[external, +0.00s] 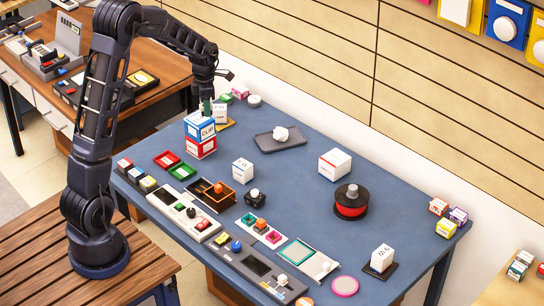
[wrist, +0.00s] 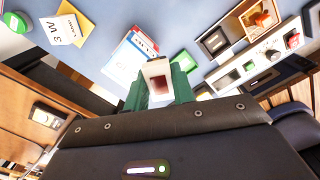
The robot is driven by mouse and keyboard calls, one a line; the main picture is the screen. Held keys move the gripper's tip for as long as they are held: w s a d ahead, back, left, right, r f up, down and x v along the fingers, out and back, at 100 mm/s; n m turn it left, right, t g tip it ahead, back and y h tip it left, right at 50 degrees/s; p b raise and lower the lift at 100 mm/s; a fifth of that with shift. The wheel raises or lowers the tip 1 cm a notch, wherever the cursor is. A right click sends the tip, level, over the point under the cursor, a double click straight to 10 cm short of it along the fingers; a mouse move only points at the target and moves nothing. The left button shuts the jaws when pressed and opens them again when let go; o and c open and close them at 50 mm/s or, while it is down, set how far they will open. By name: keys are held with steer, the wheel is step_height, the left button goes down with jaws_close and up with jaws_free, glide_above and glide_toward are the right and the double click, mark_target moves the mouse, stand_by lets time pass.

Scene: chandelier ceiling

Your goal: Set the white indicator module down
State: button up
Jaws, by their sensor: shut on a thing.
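My gripper (wrist: 160,82) has green fingers and is shut on the white indicator module (wrist: 156,68), a small white block with a dark red square on its face. In the external view my gripper (external: 207,104) hangs just above the stacked blue box (external: 199,127) and red box (external: 201,148). I cannot make out the module there. In the wrist view the stack (wrist: 128,58) shows behind and to the left of the module. I cannot tell whether the module touches the stack.
A white box (external: 220,113) marked 3W stands on a yellow pad right behind the stack. Red and green trays (external: 167,159) lie in front. A grey tray (external: 291,143) with a white piece, a white box (external: 243,169) and a red spool (external: 351,203) stand on the blue table (external: 300,185).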

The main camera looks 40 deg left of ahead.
steer(key=w+d+m, duration=0.3)
steer(key=w+d, duration=0.2)
steer(key=d, duration=1)
steer(key=m, duration=0.9)
glide_above(337, 246)
step_height(337, 246, down, 20)
steer(key=shift+s+r, duration=0.1)
steer(key=shift+r, duration=0.1)
steer(key=o, duration=0.9)
steer(key=shift+f, duration=0.15)
steer(key=shift+c, duration=0.2)
steer(key=shift+o, duration=0.6)
